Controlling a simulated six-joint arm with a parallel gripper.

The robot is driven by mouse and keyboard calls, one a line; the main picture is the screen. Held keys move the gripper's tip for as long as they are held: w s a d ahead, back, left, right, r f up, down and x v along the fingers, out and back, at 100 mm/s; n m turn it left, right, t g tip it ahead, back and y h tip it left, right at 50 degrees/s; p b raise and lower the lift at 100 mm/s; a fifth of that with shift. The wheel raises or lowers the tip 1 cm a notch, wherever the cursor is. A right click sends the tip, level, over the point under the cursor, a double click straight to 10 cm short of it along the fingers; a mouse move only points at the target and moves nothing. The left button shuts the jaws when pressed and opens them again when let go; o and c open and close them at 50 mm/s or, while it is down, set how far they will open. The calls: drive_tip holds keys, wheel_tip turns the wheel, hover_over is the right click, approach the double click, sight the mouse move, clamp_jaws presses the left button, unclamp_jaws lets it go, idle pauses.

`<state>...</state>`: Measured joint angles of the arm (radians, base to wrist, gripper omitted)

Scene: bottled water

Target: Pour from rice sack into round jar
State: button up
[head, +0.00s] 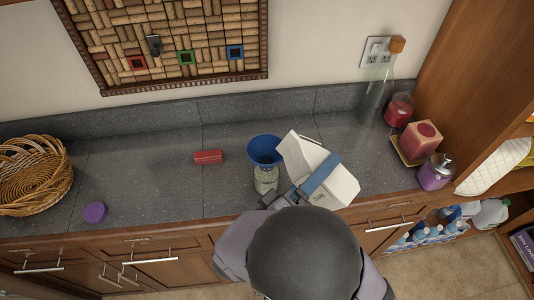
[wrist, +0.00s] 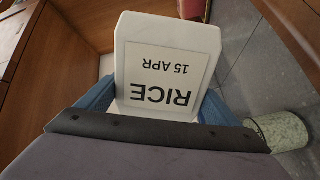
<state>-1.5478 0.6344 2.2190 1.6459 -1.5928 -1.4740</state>
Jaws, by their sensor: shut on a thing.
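The rice sack (head: 307,153) is a white, box-like pack. Its label in the wrist view (wrist: 160,72) reads "RICE 15 APR" and appears upside down. My gripper (head: 321,176) is shut on the sack, with blue fingers on either side of it, also seen in the wrist view (wrist: 157,103). The sack is tilted, its upper-left end beside the blue funnel-like top (head: 265,149) of the round jar (head: 266,181). The jar stands upright on the counter, with a pale speckled body. What looks like its side shows at lower right in the wrist view (wrist: 283,131). No falling rice is visible.
A red block (head: 208,157) and a purple lid-like disc (head: 95,212) lie left of the jar. A wicker basket (head: 35,175) stands far left. A tall bottle (head: 380,88), red jar (head: 399,109), candle (head: 421,140) and purple jar (head: 436,172) crowd the right.

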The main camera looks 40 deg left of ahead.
drive_tip(key=shift+f+m+b, duration=0.4)
drive_tip(key=shift+f+m, duration=0.1)
drive_tip(key=shift+f, duration=0.25)
drive_tip(key=shift+a+r+m, duration=0.1)
drive_tip(key=shift+r+m, duration=0.15)
drive_tip(key=shift+m, duration=0.65)
drive_tip(key=r, duration=0.1)
drive_tip(key=r+m+p, duration=0.1)
drive_tip(key=p, duration=0.1)
drive_tip(key=shift+a+r+m, duration=0.25)
drive_tip(key=shift+r+m, duration=0.15)
drive_tip(key=shift+f+m+b, duration=0.55)
drive_tip(key=shift+m+b, duration=0.45)
drive_tip(key=shift+d+f+m+b, duration=0.2)
drive_tip(key=shift+f+m+b, duration=0.2)
drive_tip(key=shift+f+b, duration=0.1)
drive_tip(key=m+b, duration=0.1)
drive_tip(key=m, duration=0.1)
drive_tip(key=m+b, duration=0.1)
drive_tip(key=shift+d+f+m+b, duration=0.3)
drive_tip(key=shift+d+b, duration=0.05)
drive_tip(key=shift+d, duration=0.05)
drive_tip(key=shift+f+m+b, duration=0.2)
drive_tip(key=shift+m+b, duration=0.8)
drive_tip(key=shift+m, duration=0.2)
